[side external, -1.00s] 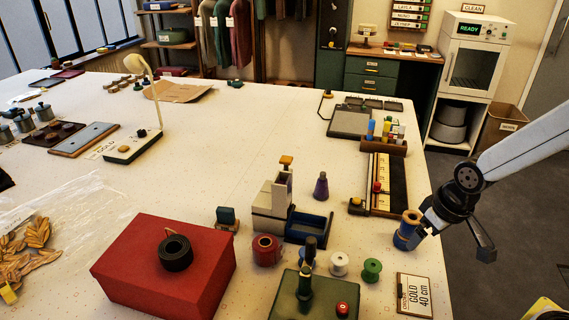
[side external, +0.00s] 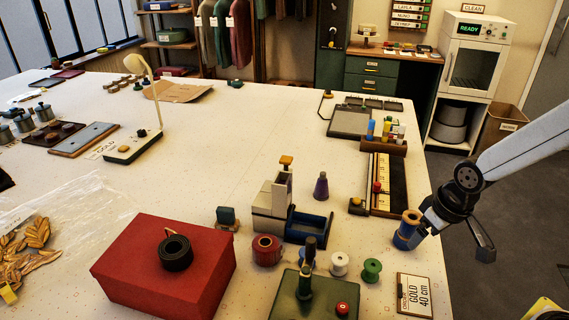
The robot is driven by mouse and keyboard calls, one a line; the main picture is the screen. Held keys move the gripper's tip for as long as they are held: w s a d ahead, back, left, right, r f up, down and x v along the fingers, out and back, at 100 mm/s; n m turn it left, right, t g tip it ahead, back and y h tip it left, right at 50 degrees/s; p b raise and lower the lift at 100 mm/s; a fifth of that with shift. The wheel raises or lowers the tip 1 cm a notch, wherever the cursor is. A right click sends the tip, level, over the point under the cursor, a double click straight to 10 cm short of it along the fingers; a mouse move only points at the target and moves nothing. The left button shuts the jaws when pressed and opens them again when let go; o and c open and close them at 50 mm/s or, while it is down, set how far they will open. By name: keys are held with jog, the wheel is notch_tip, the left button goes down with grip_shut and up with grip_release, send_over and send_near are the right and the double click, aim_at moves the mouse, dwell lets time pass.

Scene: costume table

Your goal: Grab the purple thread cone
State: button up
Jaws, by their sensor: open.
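The purple thread cone (side external: 321,187) stands upright on the white table, just right of the grey and blue device. My gripper (side external: 425,224) is at the table's right edge, well to the right of the cone and nearer the camera. It is open, and its fingers are small and hard to make out. A blue spool with a wooden top (side external: 405,232) stands right beside the gripper tip; I cannot tell whether they touch.
A grey device with a blue tray (side external: 308,226) stands left of the cone. Red (side external: 266,250), white (side external: 339,263) and green (side external: 372,270) spools stand in front. A long wooden-edged board (side external: 386,185) lies between cone and arm. Free table lies behind the cone.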

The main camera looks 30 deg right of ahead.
jog(key=shift+r, duration=0.1)
notch_tip(320, 180, up, 6)
jog(key=f+n+t+y, duration=0.1)
jog(key=n+y, duration=0.1)
jog(key=n, duration=0.4)
send_over(324, 174)
jog(key=s+d, duration=0.1)
jog(key=s, duration=0.1)
jog(key=f, duration=0.4)
jog(key=shift+w, duration=0.25)
jog(key=shift+f, duration=0.3)
jog(key=shift+f, duration=0.1)
jog(key=shift+x, duration=1.2)
jog(key=shift+w, duration=0.15)
